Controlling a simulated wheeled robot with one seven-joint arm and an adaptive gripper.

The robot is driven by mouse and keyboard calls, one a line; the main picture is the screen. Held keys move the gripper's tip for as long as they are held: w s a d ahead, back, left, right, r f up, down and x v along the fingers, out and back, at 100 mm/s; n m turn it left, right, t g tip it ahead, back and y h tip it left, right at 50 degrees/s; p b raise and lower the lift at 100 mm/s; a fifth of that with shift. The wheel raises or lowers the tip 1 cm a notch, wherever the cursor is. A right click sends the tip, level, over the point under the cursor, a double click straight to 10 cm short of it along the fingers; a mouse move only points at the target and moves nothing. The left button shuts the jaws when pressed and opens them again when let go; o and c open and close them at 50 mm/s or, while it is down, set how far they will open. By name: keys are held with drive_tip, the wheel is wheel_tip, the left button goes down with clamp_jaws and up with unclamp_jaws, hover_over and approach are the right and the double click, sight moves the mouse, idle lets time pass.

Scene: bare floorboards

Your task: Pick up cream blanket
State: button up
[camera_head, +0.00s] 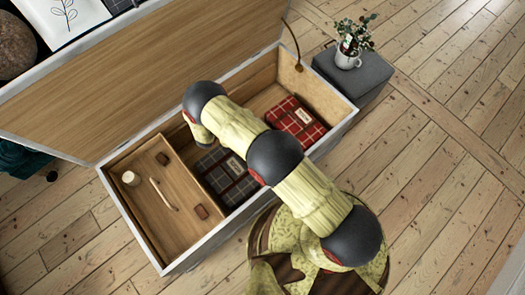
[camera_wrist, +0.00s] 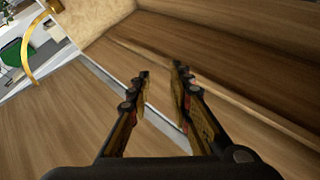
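No cream blanket can be made out in either view. A wooden chest (camera_head: 225,225) stands with its lid (camera_head: 150,70) raised. Inside lie a folded red plaid blanket (camera_head: 297,120) at the right and a folded dark plaid blanket (camera_head: 226,176) near the middle, partly behind my arm. My gripper (camera_wrist: 161,72) shows in the wrist view with its fingers apart and nothing between them. Bare wooden boards and a pale edge strip show beyond the fingers. In the head view the arm hides my gripper.
A wooden tray (camera_head: 150,215) fills the chest's left end, holding a small cream cylinder (camera_head: 131,178) and a thin stick (camera_head: 163,195). A grey box (camera_head: 365,78) with a potted plant (camera_head: 350,50) stands right of the chest. The floor at the right is clear.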

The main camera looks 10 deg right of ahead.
drive_tip(key=s+d+f+n+h, duration=0.1)
drive_tip(key=s+d+f, duration=0.3)
drive_tip(key=s+f, duration=0.1)
drive_tip(key=s+d+f+n+h+b, duration=0.1)
drive_tip(key=s+d+f+h, duration=0.1)
drive_tip(key=s+f, duration=0.3)
drive_tip(key=s+d+f+n+t+h+b, duration=0.1)
drive_tip(key=s+d+f, duration=0.3)
drive_tip(key=f, duration=0.4)
drive_tip(key=shift+s+d+h, duration=0.3)
drive_tip(key=shift+s+d, duration=0.1)
drive_tip(key=shift+d, duration=0.45)
drive_tip(key=shift+w+d+f+b, duration=0.1)
drive_tip(key=shift+d+b, duration=0.15)
drive_tip(key=shift+b, duration=0.1)
drive_tip(key=b+x, duration=0.1)
drive_tip(key=x, duration=0.2)
drive_tip(key=b+x, duration=0.1)
drive_tip(key=x, duration=0.2)
drive_tip(key=shift+s+d, duration=0.2)
drive_tip(key=shift+d, duration=0.15)
drive_tip(key=shift+w+d, duration=0.3)
drive_tip(key=shift+w, duration=0.15)
drive_tip(key=shift+c, duration=0.8)
clamp_jaws()
